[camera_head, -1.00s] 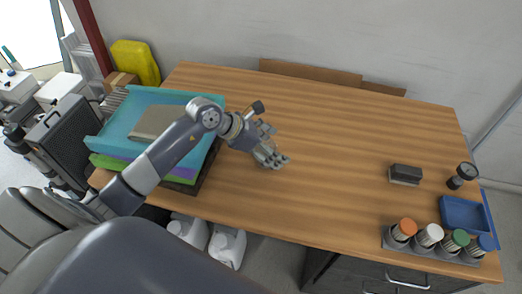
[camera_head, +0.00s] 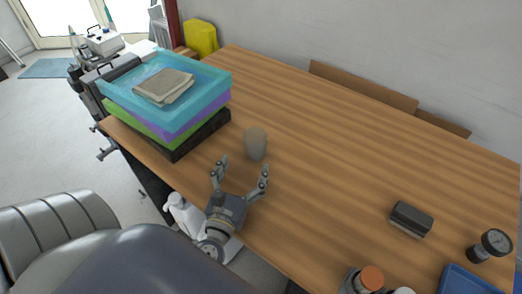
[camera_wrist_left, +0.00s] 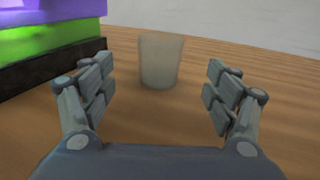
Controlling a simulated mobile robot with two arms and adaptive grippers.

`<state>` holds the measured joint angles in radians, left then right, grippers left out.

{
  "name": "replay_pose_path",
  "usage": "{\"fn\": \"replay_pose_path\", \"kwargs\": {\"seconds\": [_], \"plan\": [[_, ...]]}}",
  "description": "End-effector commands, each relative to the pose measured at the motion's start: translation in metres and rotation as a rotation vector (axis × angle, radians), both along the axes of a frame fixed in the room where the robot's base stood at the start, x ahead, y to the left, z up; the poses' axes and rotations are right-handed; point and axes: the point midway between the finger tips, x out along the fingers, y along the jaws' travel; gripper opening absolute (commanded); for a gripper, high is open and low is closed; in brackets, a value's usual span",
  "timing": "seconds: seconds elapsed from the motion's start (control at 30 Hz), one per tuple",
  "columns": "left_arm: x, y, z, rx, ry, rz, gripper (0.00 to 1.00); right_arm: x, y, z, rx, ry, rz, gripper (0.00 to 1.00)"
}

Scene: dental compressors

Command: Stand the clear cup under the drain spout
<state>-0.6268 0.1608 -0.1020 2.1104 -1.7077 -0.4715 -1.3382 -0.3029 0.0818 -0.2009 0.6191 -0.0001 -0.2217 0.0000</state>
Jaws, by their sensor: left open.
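The clear cup (camera_head: 256,144) stands upright on the wooden table, to the right of a stack of coloured trays. It looks greyish and translucent. My left gripper (camera_head: 241,171) is open and empty at the table's front edge, its fingers pointing toward the cup. In the left wrist view the cup (camera_wrist_left: 160,61) stands ahead, centred between the two spread fingers (camera_wrist_left: 160,88) and just beyond them, not touched. I see no drain spout that I can make out in these views.
The tray stack (camera_head: 186,132), with a folded cloth (camera_head: 163,86) on top, stands close on the left. A dark block (camera_head: 411,219), a gauge (camera_head: 491,245), a blue tray (camera_head: 462,282) and orange-capped container (camera_head: 371,277) are at right. The table's middle is clear.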

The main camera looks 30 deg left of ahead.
Motion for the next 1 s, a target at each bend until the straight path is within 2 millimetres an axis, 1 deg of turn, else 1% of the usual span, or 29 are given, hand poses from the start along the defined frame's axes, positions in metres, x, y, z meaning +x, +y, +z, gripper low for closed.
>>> {"fn": "replay_pose_path", "kwargs": {"seconds": [0.07,0.3,0.5,0.57,0.7,0.77,0.8,0.9,1.0], "plan": [[0.001,0.005,0.0,0.002,0.003,0.02,0.8,0.002,0.002,0.002,0.003,-0.003,0.0,0.32],[0.036,0.016,0.003,0.003,0.002,0.021,0.8,0.0,0.008,0.017,0.01,-0.001,-0.001,0.32],[0.051,0.02,0.003,0.004,0.002,0.02,0.8,-0.001,0.009,0.021,0.012,-0.001,-0.001,0.32],[0.056,0.02,0.006,0.002,0.003,0.02,0.8,0.0,0.009,0.026,0.011,-0.001,-0.001,0.32],[0.077,0.021,0.018,0.0,0.0,0.02,0.8,0.002,0.005,0.042,0.006,-0.004,-0.001,0.32],[0.085,0.022,0.02,0.002,0.001,0.02,0.8,0.002,0.003,0.046,0.004,-0.003,-0.001,0.32],[0.09,0.024,0.016,0.002,0.003,0.02,0.8,0.002,0.002,0.044,0.003,-0.003,-0.001,0.32],[0.099,0.027,0.015,0.002,0.003,0.019,0.8,0.002,0.0,0.046,0.0,-0.004,-0.001,0.32],[0.102,0.028,0.014,0.002,0.004,0.018,0.8,0.003,-0.002,0.046,-0.002,-0.006,-0.002,0.32]]}}
